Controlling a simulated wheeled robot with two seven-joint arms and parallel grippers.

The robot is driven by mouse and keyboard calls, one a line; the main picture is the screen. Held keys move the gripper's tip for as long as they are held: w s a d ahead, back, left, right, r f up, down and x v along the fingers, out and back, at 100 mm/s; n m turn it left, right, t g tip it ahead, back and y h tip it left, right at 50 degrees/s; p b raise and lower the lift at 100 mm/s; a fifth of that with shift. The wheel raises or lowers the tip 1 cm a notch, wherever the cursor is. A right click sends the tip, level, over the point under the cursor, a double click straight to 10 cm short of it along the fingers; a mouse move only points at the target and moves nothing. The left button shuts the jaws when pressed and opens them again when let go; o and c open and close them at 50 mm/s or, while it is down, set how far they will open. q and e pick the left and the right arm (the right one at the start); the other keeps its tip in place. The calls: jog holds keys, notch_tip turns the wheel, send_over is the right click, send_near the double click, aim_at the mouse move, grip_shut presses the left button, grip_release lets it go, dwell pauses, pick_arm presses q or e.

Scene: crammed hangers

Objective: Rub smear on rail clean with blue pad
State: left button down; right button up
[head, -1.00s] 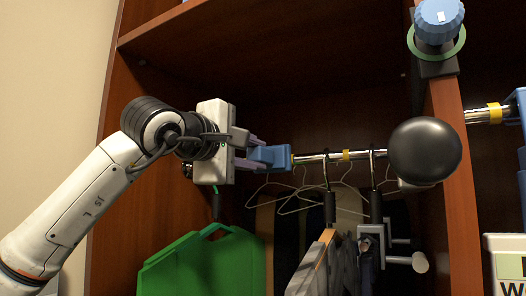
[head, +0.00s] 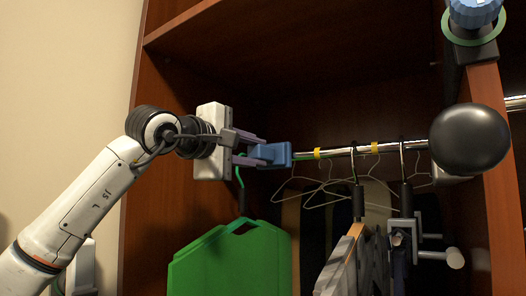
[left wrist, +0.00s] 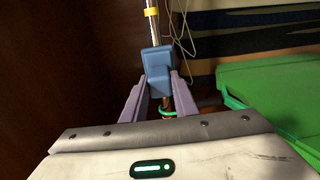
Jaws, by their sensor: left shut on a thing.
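My left gripper (head: 258,150) is shut on the blue pad (head: 272,155). The pad is at the rail (head: 338,152), near its left end, and appears to touch it. In the left wrist view the blue pad (left wrist: 157,75) sits between the purple fingers, with the rail (left wrist: 153,30) running away beyond it. Two yellow bands show on the rail, one just right of the pad (head: 317,153) and one farther right (head: 374,147). I cannot make out the smear; part of the rail is hidden behind pad and fingers.
A green hanging piece (head: 232,262) hangs below my left gripper. Wire hangers (head: 325,192) and dark-hooked hangers with clothes (head: 358,205) crowd the rail's right side. A large black rounded object (head: 470,138) stands before the right divider. A shelf is above.

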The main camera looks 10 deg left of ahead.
pick_arm(q)
jog(key=shift+w+a, duration=0.2)
jog(key=shift+a, duration=0.4)
jog(key=shift+s+a+b, duration=0.1)
jog(key=shift+s+b, duration=0.3)
jog(key=shift+s, duration=0.05)
jog(key=b+v, duration=0.1)
jog(key=v, duration=0.2)
jog(key=shift+s+a+b, duration=0.1)
jog(key=shift+s+b, duration=0.15)
jog(key=shift+b, duration=0.05)
jog(key=shift+v, duration=0.8)
jog(key=b+v, duration=0.1)
jog(key=v, duration=0.2)
